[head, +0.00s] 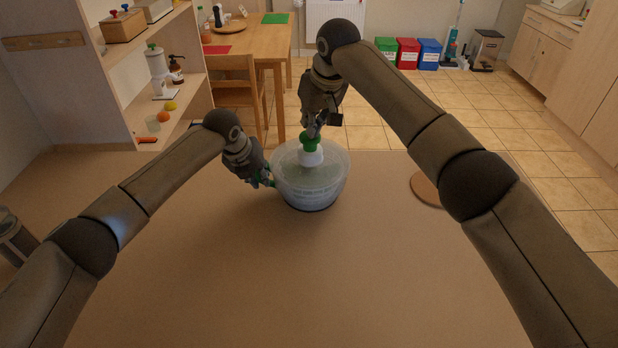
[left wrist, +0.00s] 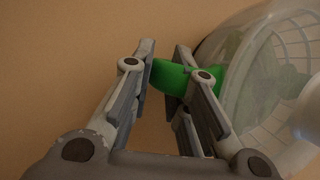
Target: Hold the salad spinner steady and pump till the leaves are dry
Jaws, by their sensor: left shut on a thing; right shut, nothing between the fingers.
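The salad spinner (head: 312,182) is a clear bowl with a pale basket inside and a white and green pump knob (head: 310,143) on top. It stands upright on the brown table. My left gripper (head: 268,181) is at its left side, shut on the green handle (left wrist: 172,77), which also shows in the left wrist view beside the clear bowl (left wrist: 262,70). Green leaves (left wrist: 268,75) show dimly through the wall. My right gripper (head: 312,130) is shut and empty, right above the knob; whether it touches the knob is hard to tell.
A round wooden board (head: 425,188) lies to the right of the spinner, partly behind my right arm. The table front (head: 300,290) is clear. A shelf (head: 150,60) stands at the back left, and coloured bins (head: 407,53) stand far off on the floor.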

